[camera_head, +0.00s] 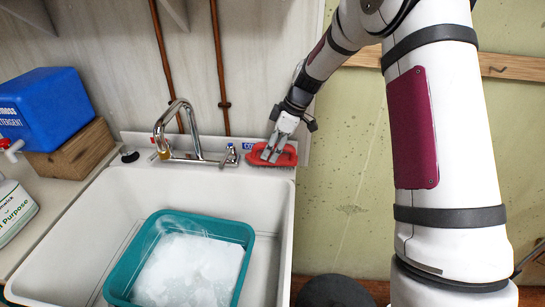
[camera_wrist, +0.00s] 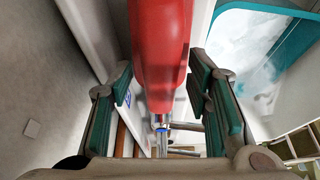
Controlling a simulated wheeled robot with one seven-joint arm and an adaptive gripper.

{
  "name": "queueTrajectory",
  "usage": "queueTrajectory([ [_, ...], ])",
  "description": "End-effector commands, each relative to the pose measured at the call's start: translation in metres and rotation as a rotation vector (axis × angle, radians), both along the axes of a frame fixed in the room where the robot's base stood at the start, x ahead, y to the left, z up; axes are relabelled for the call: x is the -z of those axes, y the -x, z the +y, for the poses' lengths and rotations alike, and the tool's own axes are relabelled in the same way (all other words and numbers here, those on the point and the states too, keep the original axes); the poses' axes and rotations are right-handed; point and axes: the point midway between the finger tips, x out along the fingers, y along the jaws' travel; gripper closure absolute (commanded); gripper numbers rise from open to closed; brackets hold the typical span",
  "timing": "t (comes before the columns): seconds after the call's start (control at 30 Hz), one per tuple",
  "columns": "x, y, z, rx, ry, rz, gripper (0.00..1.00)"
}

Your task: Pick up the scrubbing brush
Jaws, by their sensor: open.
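The scrubbing brush (camera_head: 287,156) is red and lies on the back right ledge of the white sink, against the wall. In the wrist view, its red body (camera_wrist: 158,45) runs down the middle of the picture, between the two finger pads. My gripper (camera_head: 270,153) is over the brush, with its fingertips pointing down at it. In the wrist view, my gripper (camera_wrist: 163,90) is open, with a finger on each side of the brush and a visible gap on both sides.
The white sink (camera_head: 85,215) holds a teal tub (camera_head: 125,268) of suds. A chrome faucet (camera_head: 163,135) stands left of the brush, its right handle (camera_head: 230,155) close by. A blue detergent container (camera_head: 45,105) on a wooden block and a bottle (camera_head: 14,210) stand at left.

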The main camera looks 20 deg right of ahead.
Motion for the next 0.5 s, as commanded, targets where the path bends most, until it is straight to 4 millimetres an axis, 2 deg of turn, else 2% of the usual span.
queueTrajectory([
  [0.17,0.0006,-0.0001,0.0005,0.0,0.0,0.0,0.55],
  [0.23,0.0005,-0.0001,0.0004,0.0,0.0,0.0,0.66],
  [0.37,0.0004,-0.0001,0.0004,0.0,0.0,0.0,0.96],
  [0.4,0.0004,-0.0002,0.0003,0.0,0.0,0.0,1.0],
  [0.5,0.0001,-0.0002,0.0003,0.0,-0.001,-0.001,1.0],
])
